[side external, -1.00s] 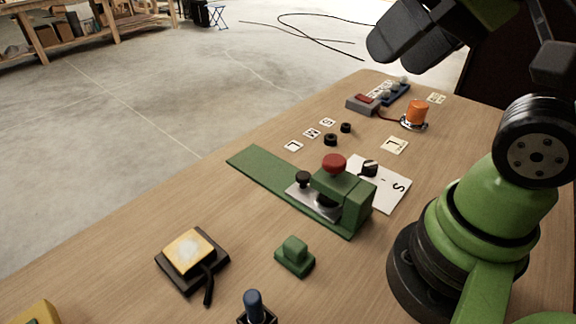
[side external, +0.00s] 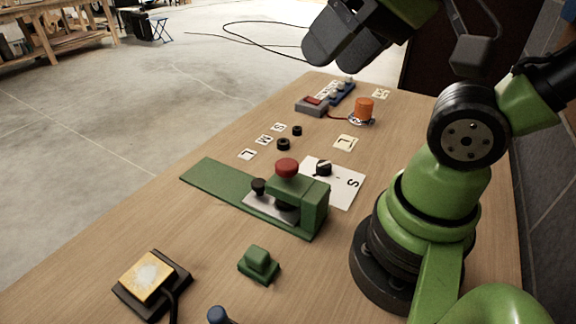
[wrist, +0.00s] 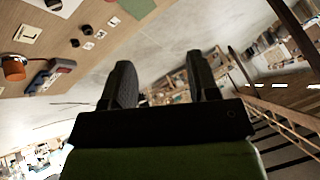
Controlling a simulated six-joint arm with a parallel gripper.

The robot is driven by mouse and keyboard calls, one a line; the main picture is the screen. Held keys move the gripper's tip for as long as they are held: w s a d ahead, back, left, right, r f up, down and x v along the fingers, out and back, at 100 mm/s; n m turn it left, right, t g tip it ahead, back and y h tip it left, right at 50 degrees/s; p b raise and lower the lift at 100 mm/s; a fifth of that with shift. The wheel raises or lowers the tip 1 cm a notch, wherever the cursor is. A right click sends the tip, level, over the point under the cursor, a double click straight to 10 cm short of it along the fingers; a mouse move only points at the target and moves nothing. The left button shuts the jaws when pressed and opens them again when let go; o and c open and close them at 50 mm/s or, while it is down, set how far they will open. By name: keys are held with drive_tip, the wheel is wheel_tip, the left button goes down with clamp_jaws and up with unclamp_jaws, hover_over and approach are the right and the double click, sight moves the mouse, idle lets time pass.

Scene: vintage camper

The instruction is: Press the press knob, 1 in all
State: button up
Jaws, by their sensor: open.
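A round red knob (side external: 287,168) tops a green press block (side external: 299,200) on a long green base plate (side external: 215,180) in the middle of the wooden table. A smaller black knob (side external: 259,186) stands beside it on a metal plate. My gripper (side external: 335,48) is raised over the table's far end, well away from the red knob and touching nothing. The wrist view shows my gripper (wrist: 160,68) with its two dark fingers apart and nothing between them. That view looks past the table edge; the red knob is not visible there.
An orange button (side external: 364,107) and a grey box (side external: 312,106) sit at the far end. A white card with a black dial (side external: 324,168) lies behind the press. A yellow-topped pedal (side external: 148,276) and a green block (side external: 258,262) are in front. Letter cards lie between.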

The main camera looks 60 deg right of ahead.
clamp_jaws()
idle(1.5)
